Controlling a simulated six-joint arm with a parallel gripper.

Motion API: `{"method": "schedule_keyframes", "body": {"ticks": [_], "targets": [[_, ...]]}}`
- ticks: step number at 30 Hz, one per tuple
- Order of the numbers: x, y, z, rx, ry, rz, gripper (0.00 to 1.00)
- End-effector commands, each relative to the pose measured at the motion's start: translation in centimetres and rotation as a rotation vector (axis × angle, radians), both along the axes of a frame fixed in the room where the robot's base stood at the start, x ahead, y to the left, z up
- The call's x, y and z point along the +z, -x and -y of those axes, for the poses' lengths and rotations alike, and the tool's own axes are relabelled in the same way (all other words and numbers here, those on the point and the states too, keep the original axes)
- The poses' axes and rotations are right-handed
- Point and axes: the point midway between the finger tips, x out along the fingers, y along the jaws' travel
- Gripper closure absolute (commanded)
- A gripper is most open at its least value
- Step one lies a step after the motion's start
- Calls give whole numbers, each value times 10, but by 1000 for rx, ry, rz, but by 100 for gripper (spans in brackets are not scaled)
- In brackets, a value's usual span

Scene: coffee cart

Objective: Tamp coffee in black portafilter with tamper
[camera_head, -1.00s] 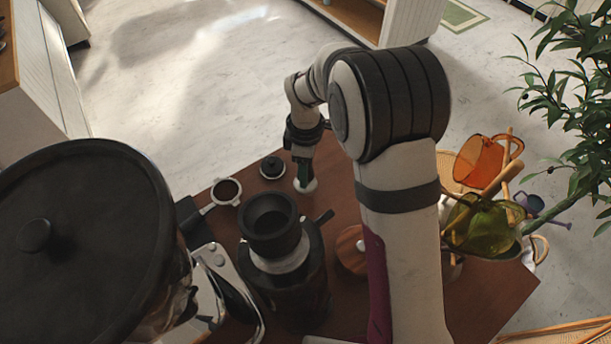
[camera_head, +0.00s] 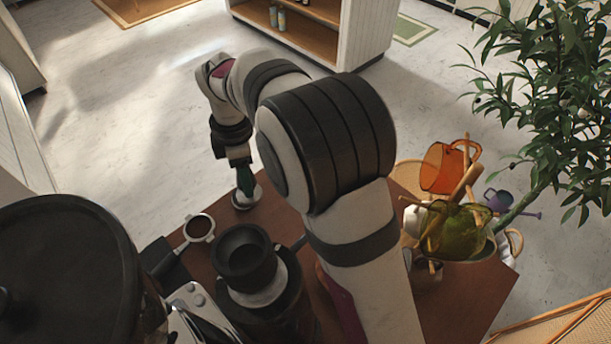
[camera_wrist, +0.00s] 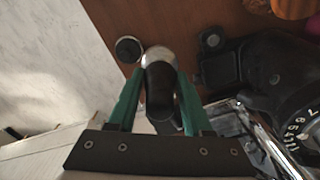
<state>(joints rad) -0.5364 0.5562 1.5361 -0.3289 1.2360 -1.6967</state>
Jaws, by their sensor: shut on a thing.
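My gripper (camera_head: 243,180) is shut on the tamper. The tamper (camera_head: 246,197) has a silver base pointing down, and it is held above the far edge of the brown table. In the wrist view the tamper's black handle (camera_wrist: 160,90) sits between my green fingers, with its silver base beyond. The black portafilter (camera_head: 199,228) lies to the left of and nearer than the tamper in the head view. Its round basket holds dark coffee. I cannot make out the basket in the wrist view.
A black grinder (camera_head: 262,290) stands just right of the portafilter; it also shows in the wrist view (camera_wrist: 280,75). A small round black piece (camera_wrist: 128,48) is beside the tamper base in the wrist view. A large dark lid (camera_head: 60,265) fills the near left.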

Motion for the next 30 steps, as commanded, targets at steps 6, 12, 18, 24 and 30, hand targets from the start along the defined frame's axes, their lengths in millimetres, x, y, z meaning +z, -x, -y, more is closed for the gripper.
{"method": "schedule_keyframes", "body": {"ticks": [6, 12, 18, 24, 30], "targets": [[2, 34, -95, 169, -7, -5, 100], [-1, 47, -119, 211, -8, -8, 100], [-25, 47, -119, 210, -8, -9, 100], [-42, 47, -119, 210, -8, -7, 100], [-45, 47, -119, 209, -9, -7, 100]]}}
